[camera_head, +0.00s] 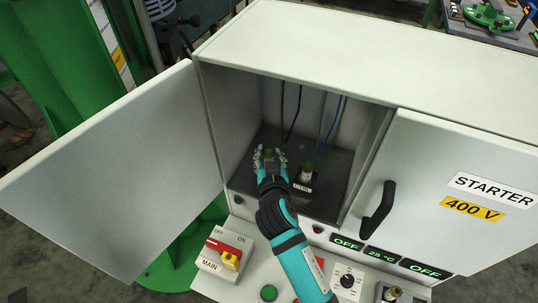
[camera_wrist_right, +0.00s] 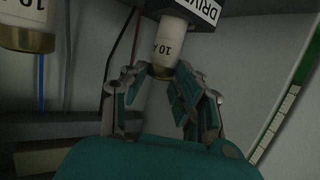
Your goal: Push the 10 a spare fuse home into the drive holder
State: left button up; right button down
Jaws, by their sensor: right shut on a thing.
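The 10 A fuse (camera_wrist_right: 168,45) is white with a brass end cap. In the right wrist view it stands in line with the dark drive holder (camera_wrist_right: 182,10), whose label is partly cut off. White body shows between cap and holder; how deep it sits I cannot tell. My right gripper (camera_wrist_right: 160,85) is shut on the fuse's brass end. In the head view my right gripper (camera_head: 270,156) is inside the open cabinet and mostly hides fuse and holder. My left gripper is not in view.
A second fuse (camera_head: 306,174) stands in a labelled holder just right of my gripper; it also shows in the wrist view (camera_wrist_right: 28,18). The cabinet (camera_head: 232,110) has its left door (camera_head: 110,165) swung open and a right door (camera_head: 455,200) with a black handle (camera_head: 378,212).

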jog(key=shift+s+a+f, duration=0.1)
jog(key=shift+a+f, duration=0.1)
jog(key=shift+f, duration=0.1)
jog(key=c, duration=0.9)
grip_release()
jog(key=shift+c, duration=0.2)
jog(key=shift+s, duration=0.1)
jog(key=shift+s, duration=0.2)
jog(key=v, duration=0.7)
jog(key=shift+s+d+r, duration=0.15)
jog(key=shift+r, duration=0.05)
